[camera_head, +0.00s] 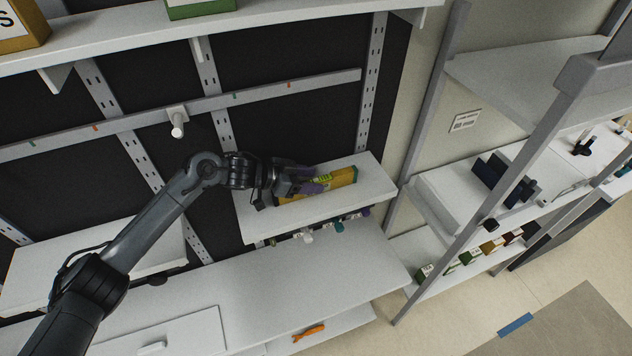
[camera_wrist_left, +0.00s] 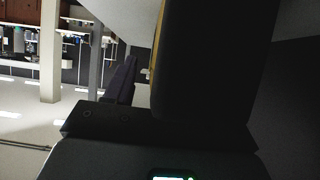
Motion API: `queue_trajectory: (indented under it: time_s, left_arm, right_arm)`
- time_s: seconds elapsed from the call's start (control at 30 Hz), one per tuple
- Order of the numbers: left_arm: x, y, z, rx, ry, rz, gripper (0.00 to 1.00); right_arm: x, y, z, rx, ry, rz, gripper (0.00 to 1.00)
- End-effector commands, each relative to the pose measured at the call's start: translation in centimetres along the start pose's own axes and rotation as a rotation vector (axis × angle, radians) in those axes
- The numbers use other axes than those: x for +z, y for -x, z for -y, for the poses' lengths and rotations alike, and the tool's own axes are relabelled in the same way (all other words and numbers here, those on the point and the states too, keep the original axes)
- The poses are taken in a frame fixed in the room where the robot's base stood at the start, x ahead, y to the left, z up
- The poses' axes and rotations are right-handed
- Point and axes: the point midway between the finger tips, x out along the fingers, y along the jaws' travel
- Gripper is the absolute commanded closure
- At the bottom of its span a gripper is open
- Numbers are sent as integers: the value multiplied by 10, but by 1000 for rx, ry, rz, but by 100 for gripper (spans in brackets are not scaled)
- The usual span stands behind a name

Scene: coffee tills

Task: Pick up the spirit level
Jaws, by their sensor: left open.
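In the left wrist view a thin yellow edge (camera_wrist_left: 156,42), likely the level, shows beside a large dark shape that hides most of the scene. My right gripper is not in view.
The small white shelf (camera_head: 262,226) has several items hanging below it. A long white counter (camera_head: 290,285) runs underneath, with an orange tool (camera_head: 308,332) on a lower ledge. A white upper shelf (camera_head: 290,22) is above. A grey rack (camera_head: 440,150) stands to the right.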

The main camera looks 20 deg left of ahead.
Motion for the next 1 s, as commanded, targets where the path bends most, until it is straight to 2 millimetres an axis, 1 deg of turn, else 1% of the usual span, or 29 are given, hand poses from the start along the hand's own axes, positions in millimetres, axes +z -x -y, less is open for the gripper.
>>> queue_trajectory:
  time_s: [0.1,0.33,0.6,0.7,1.0]
  left_arm:
    - [0,-6,0,0,-1,1,45]
    - [1,-6,0,0,-1,1,45]
    - [1,-6,0,0,-1,1,86]
    - [1,-6,0,0,-1,1,100]
    - [0,-6,0,0,-1,-1,100]
  right_arm:
    - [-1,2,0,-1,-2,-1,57]
    - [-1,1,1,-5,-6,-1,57]
    - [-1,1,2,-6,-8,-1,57]
    - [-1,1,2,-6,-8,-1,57]
    - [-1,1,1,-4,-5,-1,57]
